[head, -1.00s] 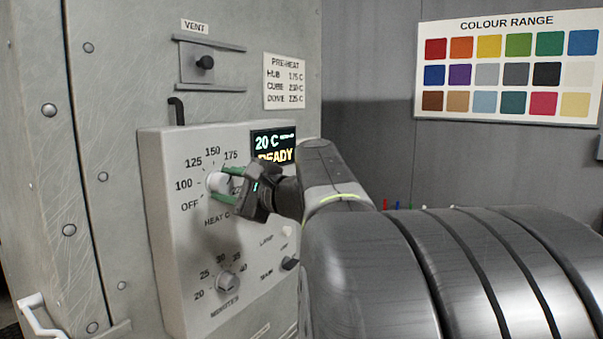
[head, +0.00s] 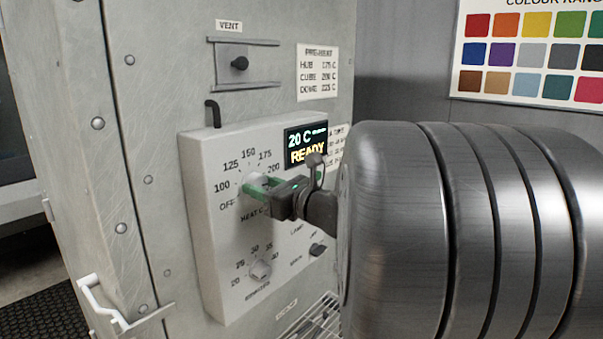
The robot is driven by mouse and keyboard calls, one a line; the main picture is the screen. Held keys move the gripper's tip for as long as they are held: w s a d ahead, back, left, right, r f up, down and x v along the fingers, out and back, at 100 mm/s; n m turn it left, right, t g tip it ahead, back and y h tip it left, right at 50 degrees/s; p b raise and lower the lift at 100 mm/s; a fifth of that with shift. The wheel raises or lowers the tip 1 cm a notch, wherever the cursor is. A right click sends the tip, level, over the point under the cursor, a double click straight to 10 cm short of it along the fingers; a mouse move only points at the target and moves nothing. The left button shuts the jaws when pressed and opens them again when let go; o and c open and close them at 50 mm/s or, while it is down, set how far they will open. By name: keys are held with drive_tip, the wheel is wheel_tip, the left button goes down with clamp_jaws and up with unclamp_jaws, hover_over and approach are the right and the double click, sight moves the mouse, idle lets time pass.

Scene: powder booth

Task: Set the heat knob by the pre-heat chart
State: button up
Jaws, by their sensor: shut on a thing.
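The heat knob (head: 256,182) is a pale dial on the grey control box (head: 208,240), ringed by marks reading OFF, 100, 125, 150, 175 and 200. My gripper (head: 257,188) is shut on the heat knob, its green fingers on either side of it. The gripper and fingers hide part of the knob, so its pointer setting cannot be read. The pre-heat chart (head: 318,73) hangs on the wall above the box and reads hub 175 C, cube 200 C, dome 225 C. The display (head: 306,144) reads 20 C and READY.
A minutes knob (head: 260,270) sits low on the box, with a dark switch (head: 317,249) to its right. A vent slide (head: 240,64) is above. A white handle (head: 103,305) juts out at lower left. A colour chart (head: 530,55) hangs at upper right.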

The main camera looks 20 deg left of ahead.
drive_tip(key=shift+r+m+p, duration=0.15)
drive_tip(key=shift+m+p, duration=0.35)
drive_tip(key=shift+m, duration=0.7)
drive_tip(key=shift+r+m+p, duration=0.1)
drive_tip(key=shift+m+p, duration=0.4)
drive_tip(key=shift+m, duration=0.7)
drive_tip(key=o, duration=1)
drive_tip(key=shift+a, duration=0.1)
drive_tip(key=shift+c, duration=0.2)
drive_tip(key=shift+a+f, duration=0.15)
drive_tip(key=shift+f, duration=0.05)
drive_tip(key=shift+d, duration=0.2)
drive_tip(key=b+v, duration=0.3)
drive_tip(key=v, duration=1)
drive_tip(key=shift+d, duration=0.25)
drive_tip(key=shift+s, duration=0.15)
